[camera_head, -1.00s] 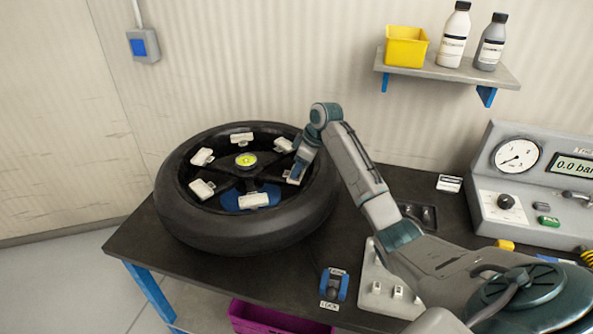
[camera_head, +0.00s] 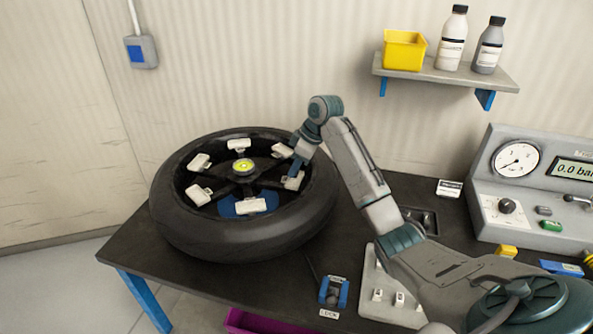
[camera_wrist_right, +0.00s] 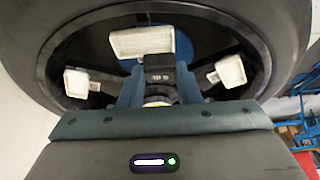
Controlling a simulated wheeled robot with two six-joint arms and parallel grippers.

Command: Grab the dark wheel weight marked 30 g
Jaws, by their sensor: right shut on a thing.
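My right gripper (camera_head: 295,168) reaches down inside the right side of the black wheel (camera_head: 240,237). In the right wrist view, the blue fingers of my right gripper (camera_wrist_right: 158,84) are shut on a small dark weight (camera_wrist_right: 158,68) with a pale marking that looks like 30. A large pale block (camera_wrist_right: 142,42) is just beyond it. In the head view the dark weight is hidden by the fingers or too small to make out. My left gripper is not in view.
Several pale blocks, one at the wheel's front (camera_head: 250,206), ring the yellow-green hub (camera_head: 243,166). The tyre wall surrounds my gripper. A blue lock device (camera_head: 333,292) is at the bench's front edge. The gauge console (camera_head: 535,195) and shelf (camera_head: 440,75) stand to the right.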

